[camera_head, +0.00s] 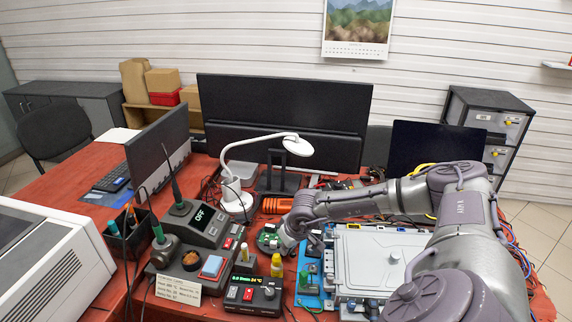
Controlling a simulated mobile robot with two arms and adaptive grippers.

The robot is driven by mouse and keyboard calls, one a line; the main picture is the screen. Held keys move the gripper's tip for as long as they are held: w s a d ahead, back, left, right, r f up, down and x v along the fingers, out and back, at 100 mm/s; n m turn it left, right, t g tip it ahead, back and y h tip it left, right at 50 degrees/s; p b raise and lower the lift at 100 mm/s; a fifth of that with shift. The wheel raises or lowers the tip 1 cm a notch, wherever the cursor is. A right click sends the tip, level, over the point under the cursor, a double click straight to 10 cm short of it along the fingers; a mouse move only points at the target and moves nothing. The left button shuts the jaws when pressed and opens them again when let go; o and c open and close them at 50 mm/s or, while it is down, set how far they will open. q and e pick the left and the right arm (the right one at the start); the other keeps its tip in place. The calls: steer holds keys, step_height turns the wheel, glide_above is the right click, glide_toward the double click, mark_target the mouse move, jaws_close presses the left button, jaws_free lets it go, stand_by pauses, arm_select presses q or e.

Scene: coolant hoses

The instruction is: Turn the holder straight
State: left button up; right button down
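My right arm comes in from the lower right and reaches left across the bench. My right gripper (284,238) is at its far end, close beside a small green circuit board (268,238). The fingers are small and partly hidden by the wrist, so I cannot tell whether they are open, shut or touching the board. A soldering iron holder (163,252) with a green-handled iron stands at the left, next to the soldering station (200,226). No thing is clearly marked as the holder, and its angle is hard to judge. My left gripper is not in view.
A grey metal housing (375,262) fills the bench under my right arm, beside a blue mat (308,285). A white lamp (236,200), an orange cylinder (276,206), small bottles (276,265) and a control box (250,290) crowd the middle. Monitors stand behind.

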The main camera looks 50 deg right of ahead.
steer(key=v, duration=1.2)
